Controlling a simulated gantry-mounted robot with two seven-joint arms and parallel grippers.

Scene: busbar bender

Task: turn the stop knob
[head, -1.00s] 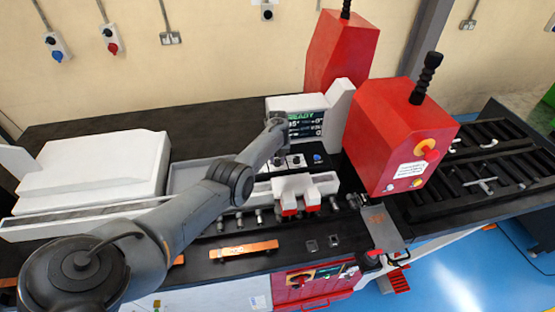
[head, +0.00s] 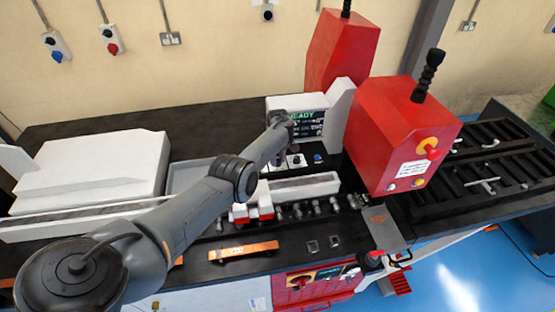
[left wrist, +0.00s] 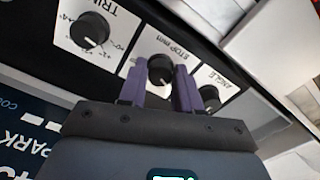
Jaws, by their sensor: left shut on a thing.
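The stop knob (left wrist: 161,70) is a small round black knob on a white plate labelled STOP, in the left wrist view. It sits between the TRIM knob (left wrist: 90,30) and the ANGLE knob (left wrist: 209,96). My left gripper (left wrist: 160,78) has its two purple fingers shut on the stop knob, one on each side. In the head view my left arm reaches over the control panel, and the wrist hides the stop knob. My right gripper is not in view.
A display reading READY (head: 308,122) stands behind the panel. A red machine head (head: 400,135) with a red button rises to the right. A blue button (head: 317,158) is near the wrist.

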